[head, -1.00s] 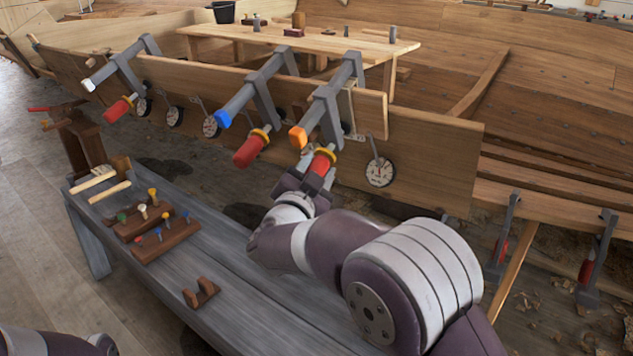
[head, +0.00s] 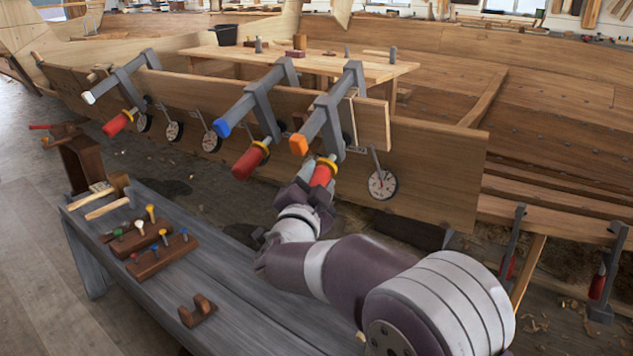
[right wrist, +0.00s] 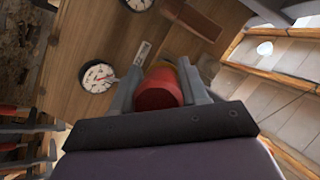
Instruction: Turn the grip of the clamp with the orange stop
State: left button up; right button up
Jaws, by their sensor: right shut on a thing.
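The clamp with the orange stop (head: 299,145) is the rightmost of the large clamps on the hull plank. Its grey bar (head: 333,110) slopes up and back over the plank's edge. Its red grip (head: 322,173), with a yellow collar (head: 327,162), hangs below the orange stop. My right gripper (head: 316,190) is shut on this red grip from below. In the right wrist view the red grip (right wrist: 160,92) sits between the two grey fingers, and its far end is hidden. My left gripper is out of view.
Clamps with a blue stop (head: 223,128) and a white stop (head: 89,97) stand to the left. A round dial (head: 382,185) hangs just right of my gripper. A grey bench (head: 240,290) with pegs in wooden blocks (head: 160,256) lies in front, partly under my right arm.

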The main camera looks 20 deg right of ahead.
jog(key=o, duration=1)
jog(key=shift+s, duration=0.15)
jog(key=shift+p+v, duration=1.35)
jog(key=shift+v, duration=4.9)
